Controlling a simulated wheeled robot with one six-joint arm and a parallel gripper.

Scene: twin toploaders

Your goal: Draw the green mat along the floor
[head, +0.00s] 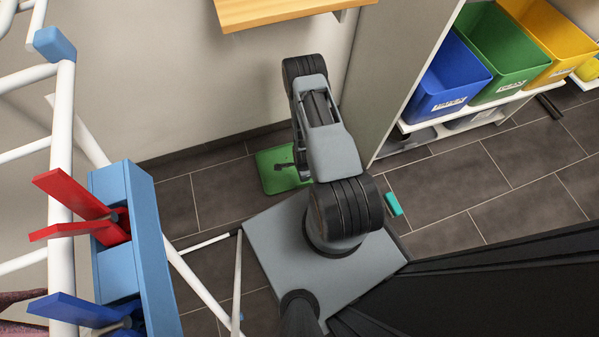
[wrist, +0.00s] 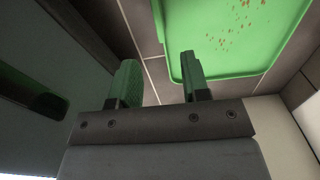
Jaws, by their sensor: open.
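The green mat (head: 272,182) lies on the dark tiled floor near the wall, partly hidden behind my arm in the head view. In the wrist view the mat (wrist: 238,45) fills the upper right, with a raised rim and scattered orange specks. My gripper (wrist: 160,78) is open with nothing between its fingers. In the wrist view its right finger overlaps the mat's edge, and its left finger is over bare floor. I cannot tell whether the finger touches the mat. In the head view the gripper is mostly hidden by my arm.
A cabinet panel (head: 400,75) stands right of the mat. Blue (head: 440,80), green (head: 510,60) and yellow bins sit on a low shelf. A teal block (head: 393,204) lies on the floor. A white drying rack (head: 62,130) stands at left. Open floor (head: 450,190) lies at right.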

